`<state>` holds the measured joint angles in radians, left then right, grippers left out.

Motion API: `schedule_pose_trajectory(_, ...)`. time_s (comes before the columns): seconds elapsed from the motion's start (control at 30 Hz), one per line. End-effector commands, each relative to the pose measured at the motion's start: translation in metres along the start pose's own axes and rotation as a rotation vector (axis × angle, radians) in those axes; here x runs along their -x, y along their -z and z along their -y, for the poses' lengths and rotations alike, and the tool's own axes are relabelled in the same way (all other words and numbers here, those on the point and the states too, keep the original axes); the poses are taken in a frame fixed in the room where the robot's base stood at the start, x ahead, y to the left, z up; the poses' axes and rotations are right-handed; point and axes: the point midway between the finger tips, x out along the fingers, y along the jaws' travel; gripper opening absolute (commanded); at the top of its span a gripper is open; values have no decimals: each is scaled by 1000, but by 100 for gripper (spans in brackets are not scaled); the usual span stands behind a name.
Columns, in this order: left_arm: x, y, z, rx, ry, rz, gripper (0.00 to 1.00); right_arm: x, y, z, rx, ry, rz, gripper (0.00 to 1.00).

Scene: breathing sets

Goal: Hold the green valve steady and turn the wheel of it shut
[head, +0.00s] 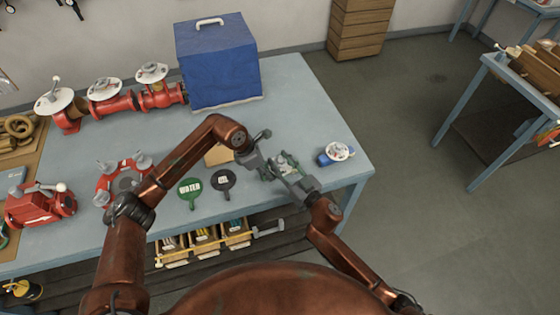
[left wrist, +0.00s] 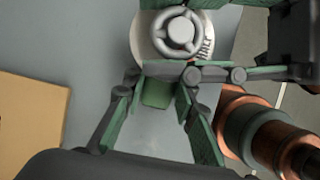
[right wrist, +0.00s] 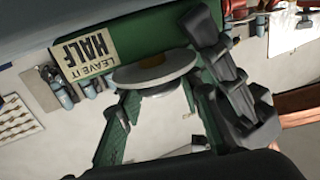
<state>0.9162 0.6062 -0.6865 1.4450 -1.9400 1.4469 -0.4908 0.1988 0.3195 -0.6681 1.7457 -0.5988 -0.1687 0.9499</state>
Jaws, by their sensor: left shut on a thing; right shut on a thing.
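The green valve (head: 283,166) is on the blue-grey table between my two grippers and is mostly hidden by them in the head view. In the left wrist view its grey round wheel (left wrist: 179,33) sits on a white disc marked HALF, with the green body (left wrist: 157,93) below. My left gripper (left wrist: 160,100) is shut, its fingers on both sides of the green body. My right gripper (right wrist: 160,110) comes in from the right and is shut, one finger on each side of the wheel. In the right wrist view, a pale disc (right wrist: 155,70) shows edge-on near a LEAVE IT HALF label.
A blue valve (head: 324,158) with a white disc stands right of the grippers. Green WATER (head: 189,188) and dark (head: 223,180) paddles lie left. A blue covered box (head: 218,65) and red valves (head: 128,101) stand behind. Bare table lies between box and blue valve.

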Motion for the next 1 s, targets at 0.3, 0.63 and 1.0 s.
schedule_pose_trajectory(0.3,0,-1,1,-1,1,3,0,-1,2,3,-6,-154,-5,8)
schedule_pose_trajectory(0.63,0,-2,1,-1,0,3,0,0,2,1,0,-206,-1,8)
schedule_pose_trajectory(1.0,0,-1,0,-1,0,2,0,0,2,0,0,-206,0,41)
